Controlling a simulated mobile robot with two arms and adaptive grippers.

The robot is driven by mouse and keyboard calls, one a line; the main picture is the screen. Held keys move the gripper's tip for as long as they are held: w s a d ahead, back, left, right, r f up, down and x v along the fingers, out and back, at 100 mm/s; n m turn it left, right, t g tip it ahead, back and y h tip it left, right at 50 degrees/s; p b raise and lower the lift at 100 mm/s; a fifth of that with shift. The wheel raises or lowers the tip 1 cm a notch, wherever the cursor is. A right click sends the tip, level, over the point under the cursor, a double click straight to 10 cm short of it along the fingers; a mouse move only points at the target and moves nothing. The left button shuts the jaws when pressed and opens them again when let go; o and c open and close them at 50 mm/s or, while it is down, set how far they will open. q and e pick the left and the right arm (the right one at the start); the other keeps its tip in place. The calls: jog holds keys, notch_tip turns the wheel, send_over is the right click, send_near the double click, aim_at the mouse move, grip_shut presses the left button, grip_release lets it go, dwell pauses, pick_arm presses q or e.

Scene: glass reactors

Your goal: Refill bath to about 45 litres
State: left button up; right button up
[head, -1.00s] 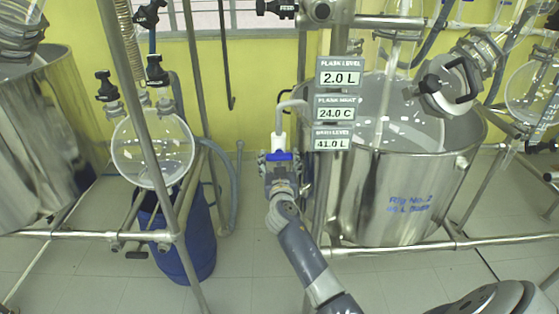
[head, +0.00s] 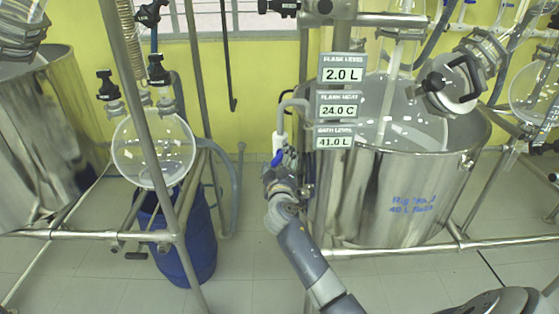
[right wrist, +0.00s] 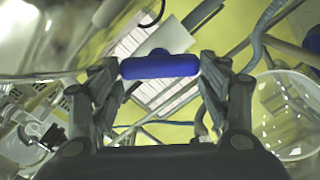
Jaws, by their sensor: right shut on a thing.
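My right gripper (head: 279,172) is shut on the blue valve handle (head: 277,158), beside the pipe left of the bath. In the right wrist view the blue handle (right wrist: 160,66) lies between the two fingers of the right gripper (right wrist: 160,80). The handle sits below a white fitting and a bent grey hose (head: 292,104). The steel bath (head: 400,205) stands to the right, with blue lettering and a glass flask inside. The bath level sign (head: 334,138) reads 41.0 L. My left gripper is out of view.
The flask level sign (head: 342,70) reads 2.0 L and the flask heat sign (head: 338,105) reads 24.0 C. A round glass flask (head: 153,150) hangs over a blue drum (head: 185,245) at left. Steel frame rails (head: 430,248) run low around the bath.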

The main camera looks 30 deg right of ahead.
jog(key=shift+n, duration=0.8)
jog(key=o, duration=1.1)
jog(key=shift+f, duration=0.1)
jog(key=shift+c, duration=0.2)
jog(key=v, duration=1.2)
